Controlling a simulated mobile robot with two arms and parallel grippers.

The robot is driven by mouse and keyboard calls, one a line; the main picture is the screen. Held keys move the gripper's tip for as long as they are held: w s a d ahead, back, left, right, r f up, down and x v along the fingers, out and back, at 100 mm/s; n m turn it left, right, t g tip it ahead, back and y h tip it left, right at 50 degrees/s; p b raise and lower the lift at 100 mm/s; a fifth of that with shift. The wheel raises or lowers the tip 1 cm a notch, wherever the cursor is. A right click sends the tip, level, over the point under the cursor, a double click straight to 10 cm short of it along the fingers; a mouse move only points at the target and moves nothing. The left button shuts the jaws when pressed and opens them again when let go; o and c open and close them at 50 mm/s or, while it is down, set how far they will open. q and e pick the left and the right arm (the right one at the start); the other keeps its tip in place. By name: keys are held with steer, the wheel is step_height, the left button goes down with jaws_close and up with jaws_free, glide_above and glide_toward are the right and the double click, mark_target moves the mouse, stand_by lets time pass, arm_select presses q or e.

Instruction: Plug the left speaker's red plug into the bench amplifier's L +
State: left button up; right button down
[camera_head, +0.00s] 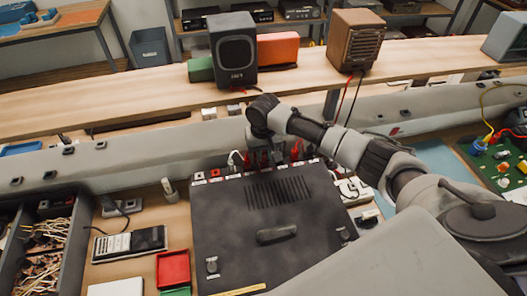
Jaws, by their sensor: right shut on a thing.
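The bench amplifier (225,222) is a dark flat box with a row of terminals (214,174) along its far edge. The left speaker (233,55) is black and stands on the long wooden shelf; a short red lead (247,88) shows at its foot. My right gripper (266,160) points down at the amplifier's far edge, shut on what looks like a red plug, mostly hidden by the fingers. Red plugs (297,150) stand close to its right. Whether the held plug touches a socket, I cannot tell. My left gripper is out of view.
A brown speaker (354,42) with red and black leads stands right on the shelf (130,95). A multimeter-like device (130,244), a red tray (173,268) and a cable bin (45,240) lie left of the amplifier. A green board (498,162) is at far right.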

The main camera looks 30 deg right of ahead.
steer(key=shift+f, duration=0.8)
stand_by(0.8)
steer(key=shift+f+p, duration=0.25)
steer(key=shift+p, duration=0.7)
stand_by(3.3)
steer(key=c, duration=1)
jaws_free()
step_height(320, 180, up, 11)
steer(key=shift+f+b, duration=0.2)
steer(key=shift+b, duration=0.9)
steer(key=shift+r+p, duration=0.3)
steer(key=shift+r, duration=0.1)
steer(key=shift+r+p, duration=2.2)
steer(key=shift+p, duration=0.7)
